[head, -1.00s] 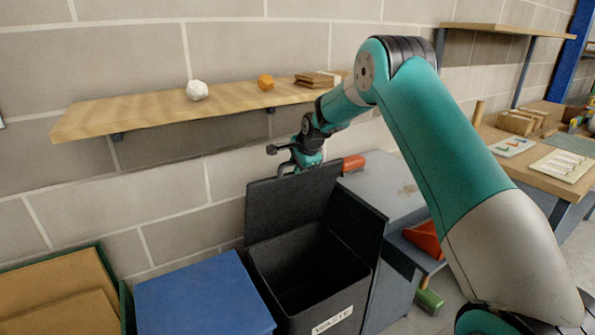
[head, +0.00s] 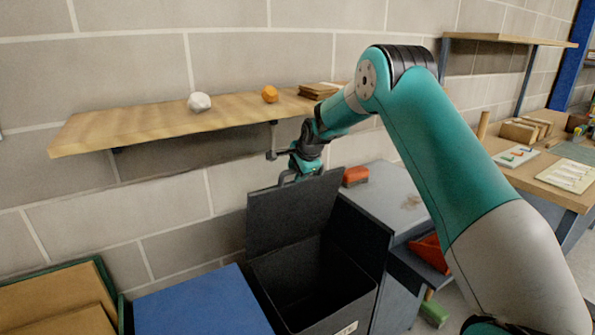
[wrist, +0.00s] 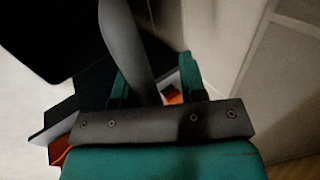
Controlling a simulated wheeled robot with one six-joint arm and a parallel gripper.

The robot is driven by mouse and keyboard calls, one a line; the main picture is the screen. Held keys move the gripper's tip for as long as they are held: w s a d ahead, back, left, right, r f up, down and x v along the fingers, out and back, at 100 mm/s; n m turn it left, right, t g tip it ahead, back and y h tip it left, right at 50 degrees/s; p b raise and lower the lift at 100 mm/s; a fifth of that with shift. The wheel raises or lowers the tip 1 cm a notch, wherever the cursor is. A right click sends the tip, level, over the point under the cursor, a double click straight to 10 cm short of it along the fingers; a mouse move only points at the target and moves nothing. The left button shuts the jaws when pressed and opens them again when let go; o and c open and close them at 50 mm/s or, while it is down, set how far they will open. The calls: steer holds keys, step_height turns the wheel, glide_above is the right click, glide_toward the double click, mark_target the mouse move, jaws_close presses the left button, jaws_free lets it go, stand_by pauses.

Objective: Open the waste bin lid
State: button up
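The black waste bin (head: 338,326) stands in front of the wall, and its dark inside shows. Its lid (head: 290,217) stands raised, close to upright, at the back of the opening. My gripper (head: 291,176) is at the lid's top edge, on the wall side. In the wrist view, its two teal fingers (wrist: 154,86) are spread apart. A dark grey curved bar (wrist: 128,42), which looks like the lid's handle, passes between them with gaps beside it. Whether either finger touches it is not clear.
A wooden shelf (head: 150,127) with a white lump (head: 199,102) and an orange one (head: 270,94) runs along the wall. A blue box (head: 205,305) is left of the bin. A grey cabinet (head: 385,195) with a red object (head: 355,175) is right of it.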

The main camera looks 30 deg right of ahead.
steer(key=shift+s+f, duration=0.25)
steer(key=shift+f, duration=0.25)
steer(key=b+v, duration=0.1)
steer(key=v, duration=0.7)
steer(key=shift+w+r+b, duration=0.25)
steer(key=shift+w+b, duration=0.05)
steer(key=shift+w, duration=0.05)
